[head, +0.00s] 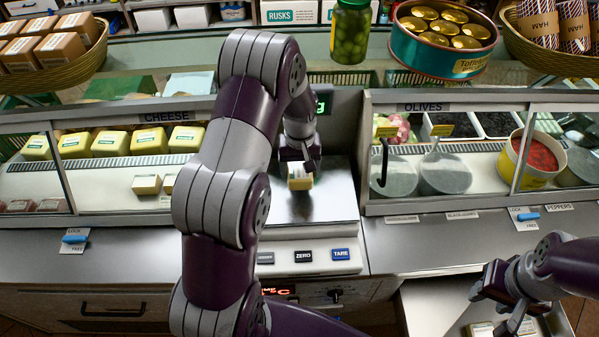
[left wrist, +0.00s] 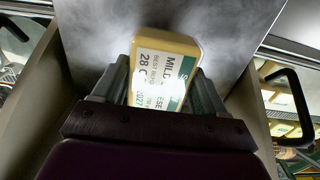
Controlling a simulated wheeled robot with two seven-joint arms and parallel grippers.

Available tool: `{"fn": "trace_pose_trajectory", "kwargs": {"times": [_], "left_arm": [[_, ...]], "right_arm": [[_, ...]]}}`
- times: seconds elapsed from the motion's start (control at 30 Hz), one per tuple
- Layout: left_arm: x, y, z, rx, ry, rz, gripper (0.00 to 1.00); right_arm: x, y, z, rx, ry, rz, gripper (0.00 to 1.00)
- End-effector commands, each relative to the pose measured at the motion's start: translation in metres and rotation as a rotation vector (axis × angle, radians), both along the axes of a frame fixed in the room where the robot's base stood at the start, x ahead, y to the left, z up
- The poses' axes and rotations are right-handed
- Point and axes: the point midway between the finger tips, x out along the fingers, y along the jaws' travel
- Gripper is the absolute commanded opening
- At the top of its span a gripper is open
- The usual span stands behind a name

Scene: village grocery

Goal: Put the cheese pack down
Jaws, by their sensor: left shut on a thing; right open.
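The cheese pack (head: 300,182) is a small yellow block with a white and green label. It is at the steel weighing plate (head: 335,205) of the counter scale, below my left gripper (head: 298,168). The left wrist view shows the pack (left wrist: 165,68) between the two fingers of my left gripper (left wrist: 160,95), which is shut on it. The plate lies close beneath; I cannot tell whether the pack touches it. My right gripper (head: 498,305) is open and empty at the lower right, above an open drawer (head: 425,300).
The scale's buttons (head: 303,256) are in front of the plate. The cheese case (head: 105,170) with several yellow packs is on the left, the olive case (head: 470,150) on the right. A jar of green olives (head: 350,35) and a teal tin (head: 440,55) stand behind.

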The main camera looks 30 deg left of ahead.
Motion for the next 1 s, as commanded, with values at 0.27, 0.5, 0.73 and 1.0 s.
{"fn": "trace_pose_trajectory", "kwargs": {"times": [0.27,0.5,0.73,1.0], "left_arm": [[-0.001,0.002,-0.039,-0.001,0.001,0.0,0.33],[0.0,0.002,-0.042,0.001,-0.001,0.0,0.33],[0.0,0.002,-0.044,0.0,0.0,0.0,0.98],[0.0,0.002,-0.039,0.0,0.0,0.0,0.98]], "right_arm": [[0.0,0.0,0.016,0.0,0.0,0.0,0.43],[0.0,0.0,0.014,0.0,0.0,0.0,0.43],[0.0,0.0,0.013,0.0,0.0,0.0,0.43],[0.0,0.0,0.017,0.0,0.0,0.0,0.43]]}}
